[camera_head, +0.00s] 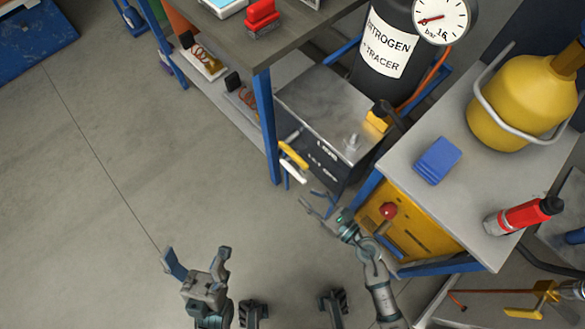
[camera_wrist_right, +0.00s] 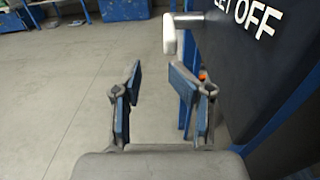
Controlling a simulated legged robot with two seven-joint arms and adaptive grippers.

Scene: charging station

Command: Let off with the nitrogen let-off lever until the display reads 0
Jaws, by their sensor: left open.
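A dark cabinet (camera_head: 318,152) with a grey top has a yellow handle (camera_head: 293,155) and a white lever (camera_head: 292,173) on its side. In the right wrist view the white lever (camera_wrist_right: 170,34) sits on a metal rod beside the words LET OFF. My right gripper (camera_head: 312,199) is open just below the cabinet. In its wrist view the fingers (camera_wrist_right: 160,92) are apart with nothing between them, nearer than the lever and not touching it. My left gripper (camera_head: 197,256) is open and empty over the floor. No digital display can be made out.
A black nitrogen tracer bottle (camera_head: 388,45) with a round gauge (camera_head: 440,17) stands behind the cabinet. A grey-topped table (camera_head: 420,195) over a yellow box (camera_head: 420,232) is to the right. A workbench (camera_head: 235,40) is upper left. The floor at left is clear.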

